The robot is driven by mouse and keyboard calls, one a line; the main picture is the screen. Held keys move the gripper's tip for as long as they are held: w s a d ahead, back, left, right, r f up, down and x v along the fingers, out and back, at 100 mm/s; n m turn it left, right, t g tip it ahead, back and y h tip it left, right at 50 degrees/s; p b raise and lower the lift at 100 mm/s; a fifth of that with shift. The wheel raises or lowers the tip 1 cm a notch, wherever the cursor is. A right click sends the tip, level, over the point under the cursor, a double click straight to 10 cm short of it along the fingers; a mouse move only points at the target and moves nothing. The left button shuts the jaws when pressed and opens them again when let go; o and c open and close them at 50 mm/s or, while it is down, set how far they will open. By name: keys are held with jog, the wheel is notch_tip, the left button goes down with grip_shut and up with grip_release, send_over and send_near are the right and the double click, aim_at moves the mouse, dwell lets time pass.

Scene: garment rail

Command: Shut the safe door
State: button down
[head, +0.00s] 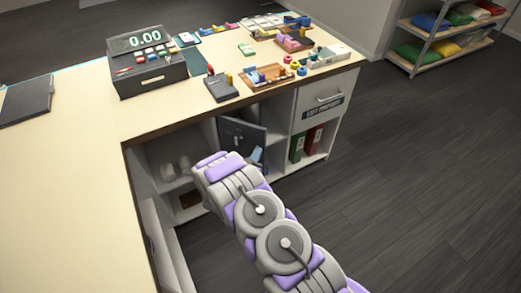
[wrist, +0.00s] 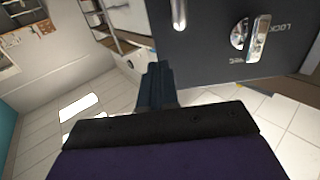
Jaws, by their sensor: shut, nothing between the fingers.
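The safe door (head: 240,135) is a dark grey panel in the shelving under the counter. It stands swung out at an angle, open. In the wrist view the safe door (wrist: 215,35) fills the upper right, with a metal dial and handle (wrist: 258,38) and lettering on it. My gripper (wrist: 156,70) is shut and empty, its dark fingers just below the door's lower left part in that picture. I cannot tell whether they touch it.
The counter (head: 75,150) above carries a cash register (head: 150,72), a card terminal (head: 221,87) and trays of small items. A drawer (head: 322,98) and a shelf with red and green binders (head: 297,146) are right of the safe. Open dark floor lies at the right.

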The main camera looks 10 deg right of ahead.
aim_at(264, 142)
jog(key=shift+b+x, duration=0.4)
jog(key=shift+x, duration=1.45)
jog(key=shift+s, duration=0.1)
jog(key=shift+d, duration=0.15)
